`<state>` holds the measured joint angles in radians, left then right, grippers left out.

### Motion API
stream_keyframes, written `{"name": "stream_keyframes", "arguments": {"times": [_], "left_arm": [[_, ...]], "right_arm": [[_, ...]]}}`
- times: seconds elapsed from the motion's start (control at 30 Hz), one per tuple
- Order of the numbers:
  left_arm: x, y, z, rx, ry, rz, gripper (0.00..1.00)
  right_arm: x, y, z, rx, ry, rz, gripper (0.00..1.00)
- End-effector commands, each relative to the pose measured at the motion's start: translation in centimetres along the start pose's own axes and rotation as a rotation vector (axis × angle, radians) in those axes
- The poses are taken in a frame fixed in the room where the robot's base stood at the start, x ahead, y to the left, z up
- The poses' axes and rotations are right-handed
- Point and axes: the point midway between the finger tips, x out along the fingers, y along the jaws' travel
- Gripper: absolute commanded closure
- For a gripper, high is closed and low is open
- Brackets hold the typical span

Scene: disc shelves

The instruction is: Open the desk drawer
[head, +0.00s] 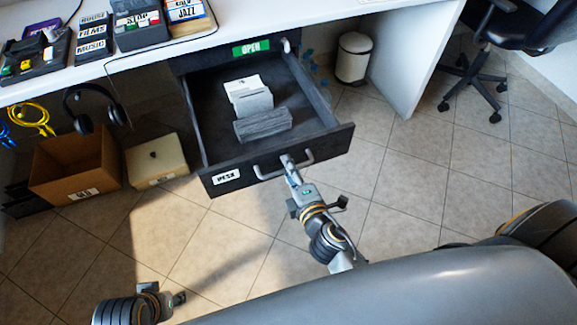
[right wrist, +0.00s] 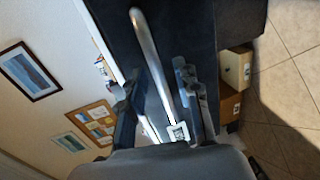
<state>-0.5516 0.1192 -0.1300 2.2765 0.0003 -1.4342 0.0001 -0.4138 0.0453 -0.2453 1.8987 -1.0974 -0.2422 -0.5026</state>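The dark desk drawer (head: 216,110) under the white desktop stands pulled far out in the head view. Its front panel (head: 328,142) has a "DESK" label and a light metal bar handle (head: 270,174). Two grey stacks lie inside. My right gripper (head: 289,165) is at the right part of the handle. In the right wrist view, the handle (right wrist: 148,50) runs between the right gripper's (right wrist: 160,95) two fingers, which stand apart with a gap beside the bar. My left gripper (head: 178,298) is low at the left, away from the drawer; its fingers are too small to read.
A green "OPEN" label (head: 251,48) is on the desk edge above the drawer. A cardboard box (head: 78,168) and a pale box (head: 156,162) stand on the floor at left. A white bin (head: 353,58) and an office chair (head: 480,75) are at right. Tiled floor before the drawer is clear.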

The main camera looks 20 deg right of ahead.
Motion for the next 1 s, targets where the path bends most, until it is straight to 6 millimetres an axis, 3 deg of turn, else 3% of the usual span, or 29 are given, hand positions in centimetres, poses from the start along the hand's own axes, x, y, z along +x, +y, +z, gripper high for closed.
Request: {"name": "stream_keyframes", "arguments": {"times": [0.2, 0.4, 1.0], "left_arm": [[-0.1, 0.0, -0.1, -0.002, 0.004, 0.001, 0.60], [-0.1, 0.0, -0.2, -0.003, 0.005, 0.001, 0.60], [-0.1, 0.0, -0.2, -0.004, 0.007, 0.000, 0.60]], "right_arm": [[-3.8, -0.1, 0.0, 0.005, -0.003, -0.004, 0.67], [-6.1, 0.0, 0.0, 0.004, -0.003, -0.002, 0.67], [-6.7, 0.0, 0.0, 0.000, -0.001, -0.001, 0.67]]}}
